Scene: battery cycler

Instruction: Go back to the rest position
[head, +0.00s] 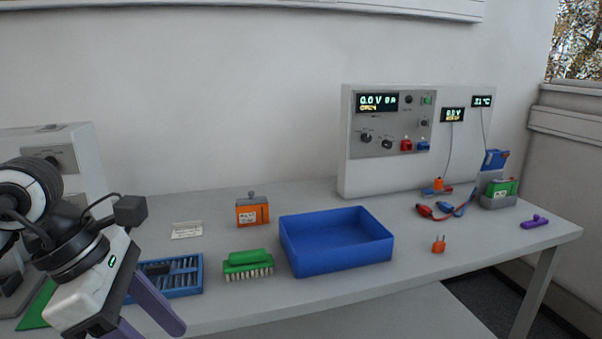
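My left gripper (159,334) comes in from the left and hangs over the front left of the table (350,292). Its two purple fingers stand apart, with bare table showing between them, so it is open and looks empty. The lower finger is partly cut off by the bottom edge of the picture. My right gripper is not in view.
Near the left gripper are a blue tray of dark parts (202,275) and a green brush (247,261). An orange block (252,212), a blue bin (338,258), an orange plug (438,244) and the cycler panel (391,190) stand further right. Bare table lies in front.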

